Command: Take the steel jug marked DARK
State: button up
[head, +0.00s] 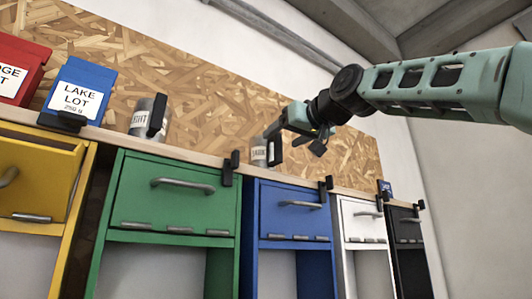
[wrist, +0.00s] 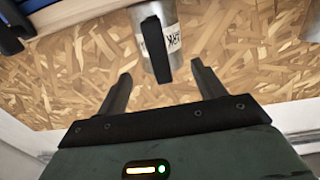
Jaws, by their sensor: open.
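The steel jug marked DARK (head: 259,153) stands on the wooden shelf in the middle of the head view, its label small and partly covered. In the wrist view the jug (wrist: 174,14) appears upside down at the top, with its black handle (wrist: 155,45) facing my gripper and the end of the label readable. My gripper (wrist: 161,70) is open, one finger on each side of the handle's end, with gaps on both sides. In the head view my gripper (head: 296,141) is close to the jug's right side. The jug's far side is hidden.
Another steel jug (head: 138,117) with a black handle stands further left, its label hard to read.

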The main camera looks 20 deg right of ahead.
aim_at(279, 143)
jog(key=p+x, duration=0.2)
jog(key=x, duration=0.1)
jog(key=f+p+x, duration=0.1)
jog(key=x, duration=0.1)
jog(key=shift+w+a+p, duration=0.1)
jog(key=shift+a+p, duration=0.05)
jog(key=shift+p, duration=0.15)
grip_shut()
